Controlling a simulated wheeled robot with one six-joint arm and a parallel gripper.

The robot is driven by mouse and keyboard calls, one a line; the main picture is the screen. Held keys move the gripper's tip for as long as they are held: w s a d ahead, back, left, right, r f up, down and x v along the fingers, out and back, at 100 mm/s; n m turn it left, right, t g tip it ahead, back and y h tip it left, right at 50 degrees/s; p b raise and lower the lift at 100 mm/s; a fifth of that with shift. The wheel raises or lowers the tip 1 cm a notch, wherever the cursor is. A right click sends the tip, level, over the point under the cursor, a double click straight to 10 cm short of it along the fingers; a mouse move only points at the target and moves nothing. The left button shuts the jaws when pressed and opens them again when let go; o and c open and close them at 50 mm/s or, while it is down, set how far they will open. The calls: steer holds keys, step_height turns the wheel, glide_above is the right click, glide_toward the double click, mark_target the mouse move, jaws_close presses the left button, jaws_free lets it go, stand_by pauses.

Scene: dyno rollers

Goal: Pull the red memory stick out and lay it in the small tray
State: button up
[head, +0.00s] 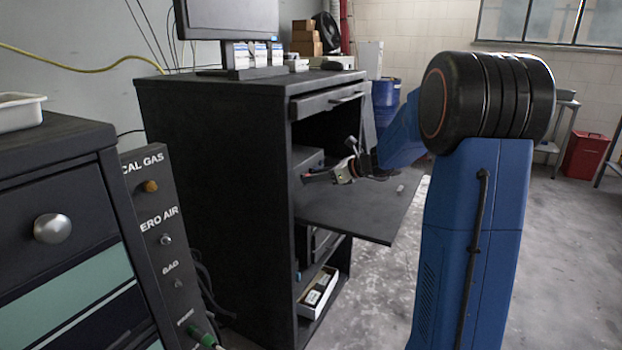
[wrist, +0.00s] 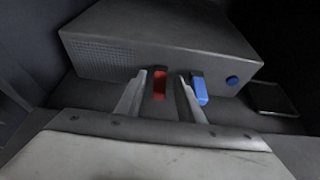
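The red memory stick (wrist: 159,85) stands out from the front of a grey box (wrist: 120,60) in the wrist view. My gripper (wrist: 160,88) has one finger on each side of the stick, with narrow dark gaps showing, so it looks open around it. In the head view my gripper (head: 326,175) reaches into the dark cabinet, at the front of the grey box (head: 307,160). A white tray (head: 22,113) stands on the drawer unit at the far left; I cannot tell whether it is the small tray.
A blue stick (wrist: 200,90) and a blue button (wrist: 232,80) are right of the red stick. A fold-out shelf (head: 375,215) lies below my gripper. A dark flat square (wrist: 272,98) lies right of the box. The drawer unit (head: 60,165) stands at left.

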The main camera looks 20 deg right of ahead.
jaws_close()
steer(key=shift+s+d, duration=0.2)
steer(key=shift+s+d, duration=0.85)
steer(key=shift+s, duration=0.25)
steer(key=shift+s+d, duration=0.85)
steer(key=shift+s, duration=0.25)
